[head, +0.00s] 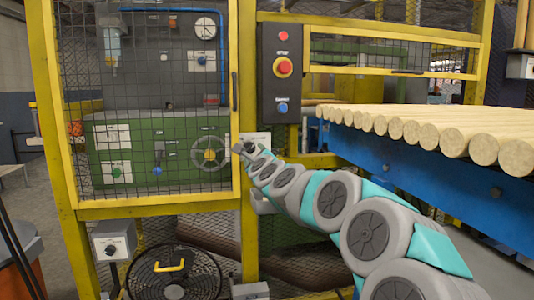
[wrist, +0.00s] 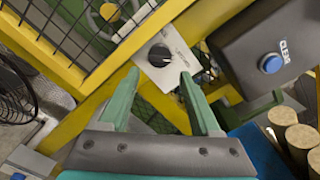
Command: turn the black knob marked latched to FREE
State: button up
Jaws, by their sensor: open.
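A black round knob (wrist: 160,55) sits on a pale plate (wrist: 180,45) fixed to the yellow frame post, seen in the wrist view. The plate bears small lettering that I cannot read. My gripper (wrist: 159,76) is open and empty, its two green fingers pointing at the plate. The knob lies just beyond the fingertips, between their lines, and apart from them as far as I can tell. In the head view my gripper (head: 243,149) is in front of the post and the plate (head: 262,138) shows partly behind it; the knob is hidden there.
A dark button box (head: 281,73) with red and blue buttons hangs just right of the post; its blue button (wrist: 271,63) shows close by. A yellow-framed mesh door (head: 150,100) is left. Turned logs (head: 420,122) lie on a blue conveyor at right. A fan (head: 175,275) stands below.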

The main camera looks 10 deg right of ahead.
aim_at(250, 149)
jog(key=shift+w+p, duration=0.45)
jog(key=shift+w, duration=3.45)
grip_shut()
